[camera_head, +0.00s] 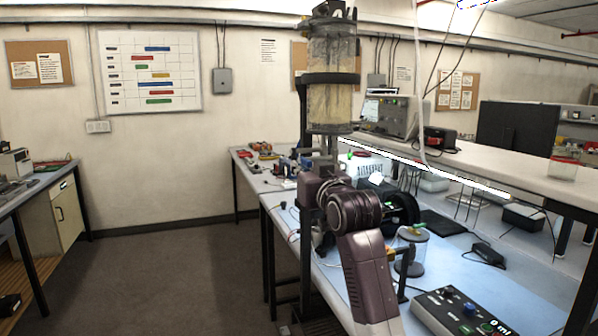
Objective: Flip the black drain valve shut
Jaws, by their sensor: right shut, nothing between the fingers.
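A tall sealed clear cylinder (331,104) with cloudy, yellowish contents is held upright by a dark band and post, with black fittings on top. My right arm rises from the lower middle, and its gripper (325,150) is right beneath the cylinder's base. The gripper is shut with nothing visible between its fingers. I cannot make out the black drain valve; the area under the cylinder is covered by my gripper and wrist, so its position cannot be told. I cannot tell whether the gripper touches anything there. My left gripper is not in view.
A raised shelf (500,170) carries an instrument (388,115) and a jar (563,167).

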